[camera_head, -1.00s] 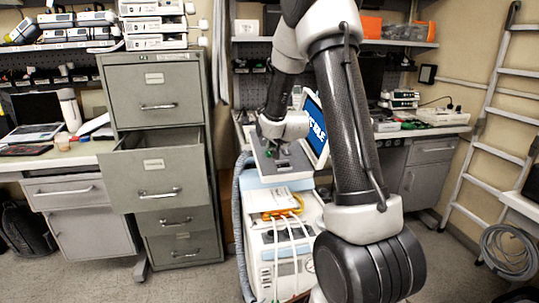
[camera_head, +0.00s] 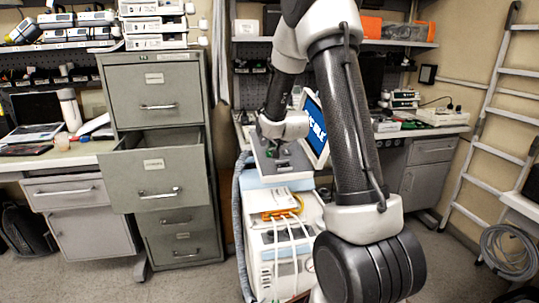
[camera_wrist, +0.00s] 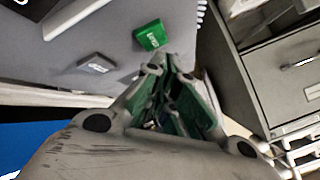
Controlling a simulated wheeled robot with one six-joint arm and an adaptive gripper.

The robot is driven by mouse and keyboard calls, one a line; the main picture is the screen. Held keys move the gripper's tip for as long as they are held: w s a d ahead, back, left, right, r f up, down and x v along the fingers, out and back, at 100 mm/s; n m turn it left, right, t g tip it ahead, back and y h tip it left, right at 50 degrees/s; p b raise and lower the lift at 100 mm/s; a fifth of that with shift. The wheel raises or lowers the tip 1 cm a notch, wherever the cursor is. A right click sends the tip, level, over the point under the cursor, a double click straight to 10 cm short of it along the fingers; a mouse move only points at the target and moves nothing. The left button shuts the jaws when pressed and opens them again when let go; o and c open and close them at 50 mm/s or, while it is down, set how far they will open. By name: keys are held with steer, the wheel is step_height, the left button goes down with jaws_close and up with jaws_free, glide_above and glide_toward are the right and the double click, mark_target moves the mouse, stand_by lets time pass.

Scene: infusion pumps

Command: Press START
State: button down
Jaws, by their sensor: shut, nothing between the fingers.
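A green button block (camera_wrist: 151,35) with white lettering, likely START, stands on a grey panel (camera_wrist: 120,20) in the wrist view. A grey button block (camera_wrist: 96,64) with a white label sits to its left. My gripper (camera_wrist: 168,64) is shut and empty, with green inner pads on its fingers. Its tips appear just below the green button in the picture; I cannot tell whether they touch it. In the head view my gripper (camera_head: 281,151) is over the grey panel (camera_head: 272,170) on top of the cart, and the arm partly hides it.
A tilted blue screen (camera_head: 316,130) stands right beside the panel, partly behind my arm. The white cart (camera_head: 283,250) carries orange connectors and white hoses. A grey filing cabinet (camera_head: 160,105) with one drawer (camera_head: 155,185) pulled out stands to the left.

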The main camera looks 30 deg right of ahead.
steer(key=shift+f, duration=0.1)
steer(key=shift+w+f, duration=0.1)
steer(key=shift+f, duration=0.2)
steer(key=shift+f, duration=0.35)
stand_by(0.8)
steer(key=shift+r, duration=0.8)
steer(key=shift+s+a+r, duration=0.1)
steer(key=shift+s+r, duration=0.15)
steer(key=shift+r, duration=0.85)
steer(key=shift+s+r, duration=0.2)
steer(key=shift+r, duration=0.85)
steer(key=shift+s+r, duration=0.1)
steer(key=shift+r, duration=0.2)
